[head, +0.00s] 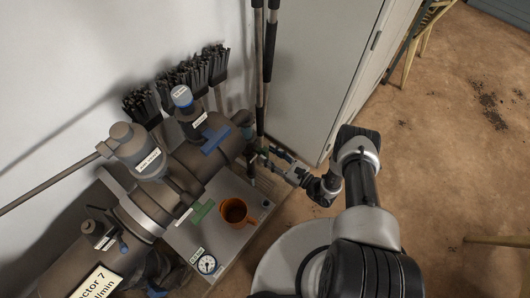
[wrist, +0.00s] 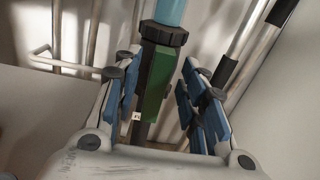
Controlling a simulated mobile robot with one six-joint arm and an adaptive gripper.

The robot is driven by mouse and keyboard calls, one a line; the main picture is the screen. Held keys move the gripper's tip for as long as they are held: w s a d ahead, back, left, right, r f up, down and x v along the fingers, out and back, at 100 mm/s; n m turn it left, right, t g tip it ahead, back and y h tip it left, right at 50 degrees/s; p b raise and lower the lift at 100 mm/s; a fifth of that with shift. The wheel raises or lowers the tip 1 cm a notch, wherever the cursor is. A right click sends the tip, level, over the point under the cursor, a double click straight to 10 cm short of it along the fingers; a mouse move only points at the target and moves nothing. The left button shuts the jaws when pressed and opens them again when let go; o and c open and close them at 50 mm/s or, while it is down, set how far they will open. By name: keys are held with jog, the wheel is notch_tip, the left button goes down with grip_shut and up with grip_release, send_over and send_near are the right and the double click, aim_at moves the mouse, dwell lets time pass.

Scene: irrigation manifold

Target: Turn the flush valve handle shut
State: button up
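In the wrist view a green handle (wrist: 158,82) stands upright between the two blue-padded fingers of my gripper (wrist: 163,95). It hangs below a black ribbed collar (wrist: 164,33) on a light blue pipe. The fingers are open, with a gap on each side of the handle. In the head view my gripper (head: 267,157) is at the right end of the grey manifold (head: 188,168). The handle there is small and partly hidden by the gripper. No label naming it the flush valve is legible.
An orange mug (head: 236,213) and a round gauge (head: 207,264) are on the bench. Long poles (head: 268,60) lean at the wall near my gripper, beside a white cabinet (head: 325,65). Floor at right is mostly clear.

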aim_at(267, 154)
jog(key=shift+x, duration=1.55)
grip_shut()
